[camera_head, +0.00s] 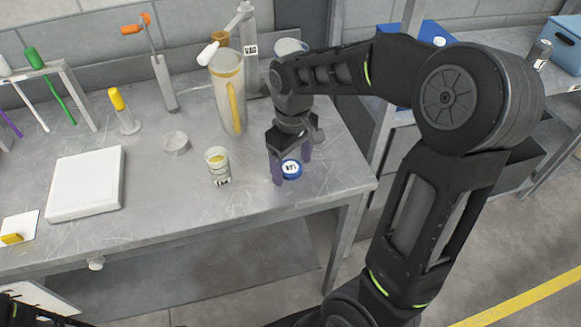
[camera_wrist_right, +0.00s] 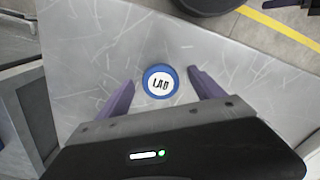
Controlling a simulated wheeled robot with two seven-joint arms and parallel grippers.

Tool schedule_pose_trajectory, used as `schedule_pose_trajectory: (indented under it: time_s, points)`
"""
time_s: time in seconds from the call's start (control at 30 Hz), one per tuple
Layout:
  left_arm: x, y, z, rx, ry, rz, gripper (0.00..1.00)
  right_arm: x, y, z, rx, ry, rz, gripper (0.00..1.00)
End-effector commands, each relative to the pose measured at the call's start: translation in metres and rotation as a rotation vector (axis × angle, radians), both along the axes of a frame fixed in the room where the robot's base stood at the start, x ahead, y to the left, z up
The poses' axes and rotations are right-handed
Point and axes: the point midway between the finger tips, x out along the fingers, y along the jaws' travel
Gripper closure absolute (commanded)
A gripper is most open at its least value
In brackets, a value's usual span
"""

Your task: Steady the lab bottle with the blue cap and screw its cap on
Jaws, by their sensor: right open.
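The blue cap (camera_head: 291,169) has a white disc with dark lettering on top. It lies flat near the right front of the metal table, apart from any bottle; it also shows in the wrist view (camera_wrist_right: 160,82). My right gripper (camera_head: 290,169) points down over it, open, with one purple finger on each side of the cap. In the wrist view both fingers stand clear of its rim. A small clear, capless bottle (camera_head: 218,167) with yellowish contents and a dark-lettered label stands upright to the left of the cap.
The metal table (camera_head: 140,215) is clear around the bottle. A shallow dish (camera_head: 175,143) and a tall pitcher (camera_head: 228,95) with a yellow handle stand behind it. A white slab (camera_head: 87,183) lies left. The table's front right corner is close to the cap.

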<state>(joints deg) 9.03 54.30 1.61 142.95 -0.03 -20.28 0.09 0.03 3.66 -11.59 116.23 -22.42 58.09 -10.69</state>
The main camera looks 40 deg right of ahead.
Motion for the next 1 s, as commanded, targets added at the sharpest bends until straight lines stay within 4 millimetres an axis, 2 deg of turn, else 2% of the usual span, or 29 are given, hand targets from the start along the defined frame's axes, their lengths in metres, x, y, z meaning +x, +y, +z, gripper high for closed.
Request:
schedule_pose_trajectory:
  time_s: [0.1, 0.87, 1.0]
  points:
    - [0.0000, 0.0000, 0.0000, 0.000, 0.000, 0.000, 0.37, 0.0001, 0.0000, 0.0002, 0.000, 0.000, 0.000, 0.23]
    - [0.0000, 0.0000, 0.0000, 0.000, 0.000, 0.000, 0.37, 0.0001, 0.0000, 0.0002, 0.000, 0.000, 0.000, 0.85]
    - [0.0000, 0.0000, 0.0001, 0.000, 0.000, 0.000, 0.37, 0.0001, 0.0000, 0.0002, 0.000, 0.000, 0.000, 0.87]
